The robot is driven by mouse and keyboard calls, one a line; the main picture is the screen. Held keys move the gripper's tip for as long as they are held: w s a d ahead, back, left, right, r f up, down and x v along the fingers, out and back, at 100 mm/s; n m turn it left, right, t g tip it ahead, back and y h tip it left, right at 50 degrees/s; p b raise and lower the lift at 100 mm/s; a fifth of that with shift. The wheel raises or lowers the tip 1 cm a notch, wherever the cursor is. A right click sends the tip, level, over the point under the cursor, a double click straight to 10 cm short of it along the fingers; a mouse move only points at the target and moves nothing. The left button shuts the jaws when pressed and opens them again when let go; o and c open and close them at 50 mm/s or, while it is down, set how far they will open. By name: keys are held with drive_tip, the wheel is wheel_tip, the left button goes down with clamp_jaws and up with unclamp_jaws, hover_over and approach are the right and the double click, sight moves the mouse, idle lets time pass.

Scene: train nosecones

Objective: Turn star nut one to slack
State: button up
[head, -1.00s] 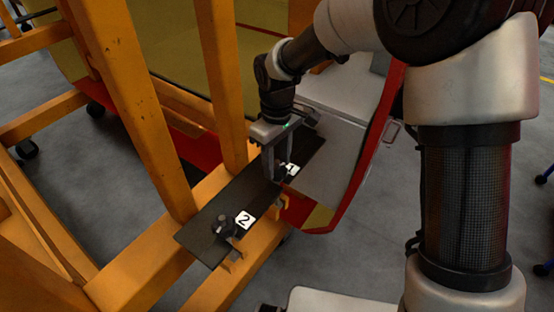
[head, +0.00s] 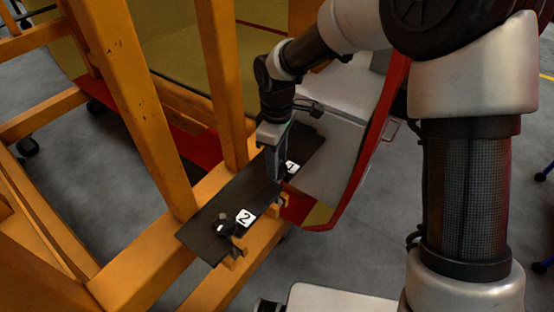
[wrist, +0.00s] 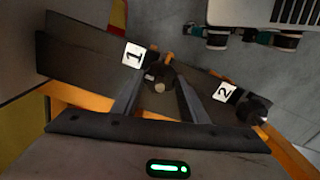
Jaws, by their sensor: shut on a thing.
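Star nut one (wrist: 158,83) is a dark knob with a pale stud in its middle, beside the white label 1 (wrist: 132,54) in the wrist view. My gripper (wrist: 160,78) has a finger on each side of it and is shut on it. In the head view my gripper (head: 275,181) points down at the dark plate (head: 212,208), beside label 1 (head: 292,167). The fingers hide star nut one there.
Star nut two (head: 224,226) sits lower left on the plate, beside label 2 (head: 244,217). It also shows in the wrist view (wrist: 253,109). Orange frame posts (head: 220,80) rise close behind my gripper. A white and red panel (head: 335,165) stands to its right.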

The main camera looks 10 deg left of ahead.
drive_tip(key=o, duration=1)
drive_tip(key=shift+o, duration=0.2)
wheel_tip(320, 180, up, 18)
drive_tip(key=shift+f, duration=0.25)
drive_tip(key=s+d+r+m+t, duration=0.1)
drive_tip(key=s+d+m+t, duration=0.1)
drive_tip(key=s+d+m, duration=0.3)
drive_tip(key=s+d+r+m+t, duration=0.1)
drive_tip(key=s+d+m, duration=0.4)
drive_tip(key=d, duration=0.7)
drive_tip(key=s+d+r+m+t, duration=0.1)
drive_tip(key=s+d+m+t, duration=0.1)
drive_tip(key=s+d+m, duration=0.4)
drive_tip(key=s+d, duration=0.1)
drive_tip(key=d, duration=0.2)
drive_tip(key=shift+r+t, duration=0.15)
drive_tip(key=shift+t, duration=0.15)
